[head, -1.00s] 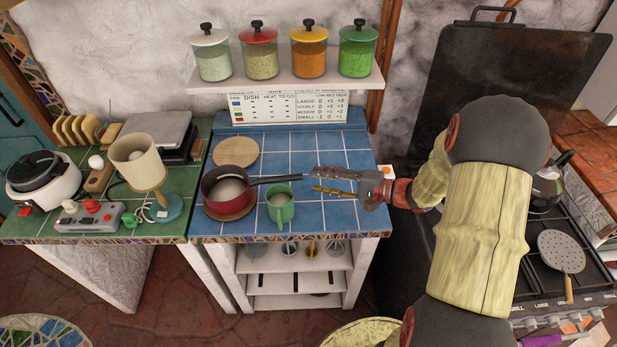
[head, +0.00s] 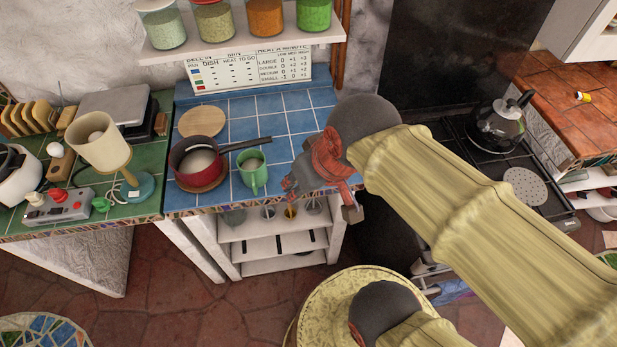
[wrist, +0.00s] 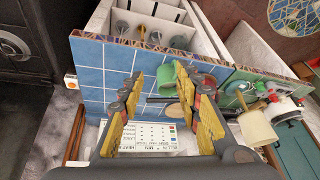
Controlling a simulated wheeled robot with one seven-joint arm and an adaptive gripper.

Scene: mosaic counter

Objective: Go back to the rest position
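My gripper (head: 296,187) is over the front right edge of the blue-tiled counter in the head view, partly hidden by my own wrist. In the wrist view its two yellow fingers (wrist: 163,78) stand apart with nothing held between them. A green mug (head: 252,174) stands on the blue tiles to the left of the gripper, apart from it in the head view. It also shows beyond the fingers in the wrist view (wrist: 168,76). A dark red saucepan (head: 196,160) sits on a round board left of the mug, its handle pointing right.
A round wooden board (head: 202,121) lies behind the saucepan. A lamp (head: 103,145) and a control box (head: 61,206) stand on the green counter. A black stove with a kettle (head: 498,122) is at right. Open shelves (head: 270,246) sit below the blue counter.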

